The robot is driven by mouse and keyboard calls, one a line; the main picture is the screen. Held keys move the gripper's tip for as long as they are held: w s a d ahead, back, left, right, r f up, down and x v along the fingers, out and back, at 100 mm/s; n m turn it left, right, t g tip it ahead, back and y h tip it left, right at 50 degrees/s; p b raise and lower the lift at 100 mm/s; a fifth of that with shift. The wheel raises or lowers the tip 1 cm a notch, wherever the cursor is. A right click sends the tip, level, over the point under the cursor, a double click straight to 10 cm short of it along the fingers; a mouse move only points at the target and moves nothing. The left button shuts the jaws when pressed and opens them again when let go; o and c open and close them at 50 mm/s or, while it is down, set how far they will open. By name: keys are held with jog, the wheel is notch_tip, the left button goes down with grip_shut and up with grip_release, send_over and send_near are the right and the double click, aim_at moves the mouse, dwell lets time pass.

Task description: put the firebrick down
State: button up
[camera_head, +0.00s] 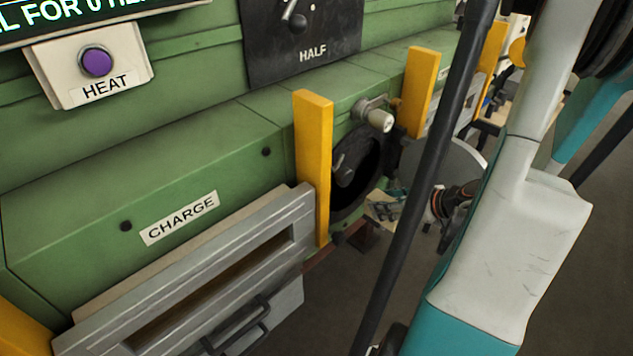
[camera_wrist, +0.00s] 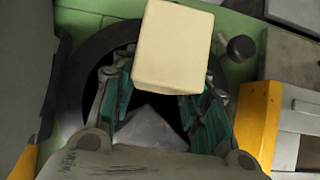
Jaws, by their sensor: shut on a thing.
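The firebrick (camera_wrist: 172,48) is a cream block, large in the wrist view at the top middle. My gripper (camera_wrist: 164,88) is shut on it, with the green-padded fingers on either side of its lower end. In the wrist view a dark round ring (camera_wrist: 84,88) on the green face lies behind the brick and fingers. Whether the brick touches anything there is unclear.
A grey slotted door (camera_head: 255,262) under the CHARGE label (camera_head: 180,218) stands at left. Yellow posts (camera_head: 313,150) and (camera_head: 420,90) flank the round fitting. A purple HEAT button (camera_head: 97,62) and HALF lever panel (camera_head: 303,40) are above. Grey floor is clear below.

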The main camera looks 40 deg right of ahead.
jog(key=w, duration=0.6)
jog(key=w+a+b, duration=0.1)
jog(key=w, duration=0.4)
jog(key=w+b, duration=0.1)
jog(key=w, duration=0.5)
jog(key=shift+w+a+r, duration=0.15)
jog(key=shift+w, duration=0.2)
jog(key=shift+w+b, duration=0.3)
jog(key=shift+b, duration=0.05)
notch_tip(320, 180, down, 4)
jog(key=shift+r+b, duration=0.15)
jog(key=shift+b, duration=0.7)
jog(key=shift+s+r, duration=0.1)
jog(key=o, duration=1.4)
jog(key=p+v, duration=0.3)
jog(key=v, duration=0.9)
jog(key=shift+p, duration=0.4)
